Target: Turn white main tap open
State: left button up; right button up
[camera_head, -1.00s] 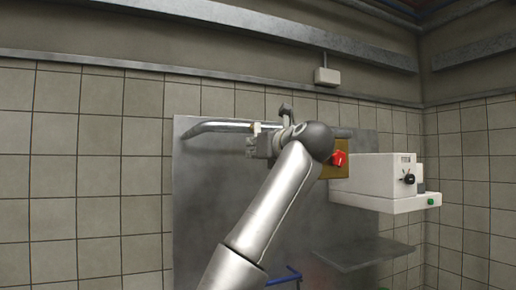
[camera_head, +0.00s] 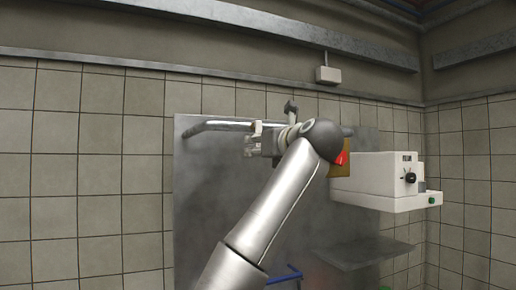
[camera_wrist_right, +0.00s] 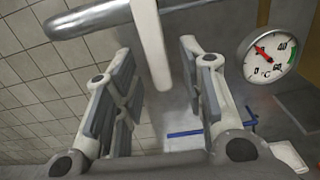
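The white main tap shows in the right wrist view as a long pale lever (camera_wrist_right: 152,45) hanging down from a metal pipe (camera_wrist_right: 85,18). In the head view, only a small white piece of the tap (camera_head: 257,128) shows at the pipe. My right gripper (camera_wrist_right: 156,52) is open, with one finger on each side of the lever. The fingers stand apart from it. In the head view my right gripper (camera_head: 254,146) is at the pipe, partly hidden by my arm. My left gripper is not in view.
A round temperature gauge (camera_wrist_right: 270,53) is at the right in the wrist view. A red knob (camera_head: 342,158) on a yellow plate is partly behind my arm. A white machine (camera_head: 372,175) stands at the right. A metal panel (camera_head: 205,220) backs the pipe.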

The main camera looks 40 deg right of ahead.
jog(key=v, duration=1)
jog(key=shift+s, duration=0.15)
